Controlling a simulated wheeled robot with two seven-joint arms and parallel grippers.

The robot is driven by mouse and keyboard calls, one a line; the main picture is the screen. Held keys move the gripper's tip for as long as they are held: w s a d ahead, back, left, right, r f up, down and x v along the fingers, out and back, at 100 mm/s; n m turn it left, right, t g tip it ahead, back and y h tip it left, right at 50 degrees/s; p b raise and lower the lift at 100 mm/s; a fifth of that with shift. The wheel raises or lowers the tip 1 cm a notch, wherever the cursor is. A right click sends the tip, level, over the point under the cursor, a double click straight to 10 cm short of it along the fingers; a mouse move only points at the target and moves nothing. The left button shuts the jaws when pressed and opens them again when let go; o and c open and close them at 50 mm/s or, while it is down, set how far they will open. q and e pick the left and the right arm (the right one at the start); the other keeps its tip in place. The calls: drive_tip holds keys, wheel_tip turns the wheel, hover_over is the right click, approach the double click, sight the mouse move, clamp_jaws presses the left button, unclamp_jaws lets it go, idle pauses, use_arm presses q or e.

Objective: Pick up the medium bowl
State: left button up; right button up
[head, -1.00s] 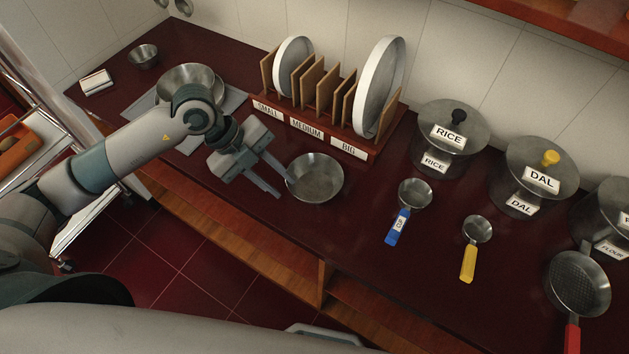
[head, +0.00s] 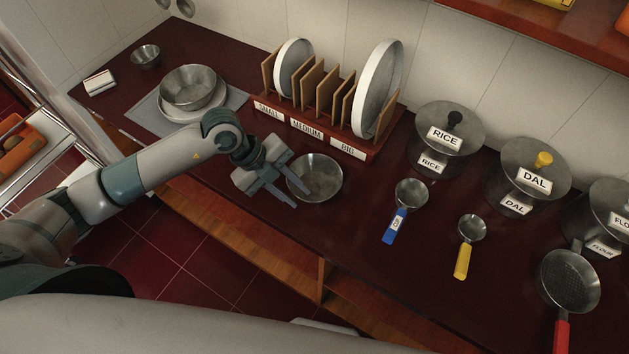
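A round metal bowl (head: 318,178) sits alone on the dark red counter, in front of the labelled rack. My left gripper (head: 300,196) is open at the bowl's left side. Its two fingers point right, with the farther finger at the bowl's left rim; I cannot tell whether it touches. Another metal bowl (head: 189,87) rests on a white plate (head: 183,113) on a grey mat at the left. A small metal bowl (head: 146,56) stands at the back left. My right gripper is not in view.
A wooden rack (head: 320,139) labelled small, medium and big holds plates behind the bowl. Blue (head: 395,226) and yellow (head: 462,262) handled scoops lie to the right. Lidded pots, including rice (head: 447,157) and dal (head: 517,187), stand along the wall.

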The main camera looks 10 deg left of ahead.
use_arm(q)
clamp_jaws()
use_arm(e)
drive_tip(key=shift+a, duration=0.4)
use_arm(q)
drive_tip(key=shift+r, duration=0.2)
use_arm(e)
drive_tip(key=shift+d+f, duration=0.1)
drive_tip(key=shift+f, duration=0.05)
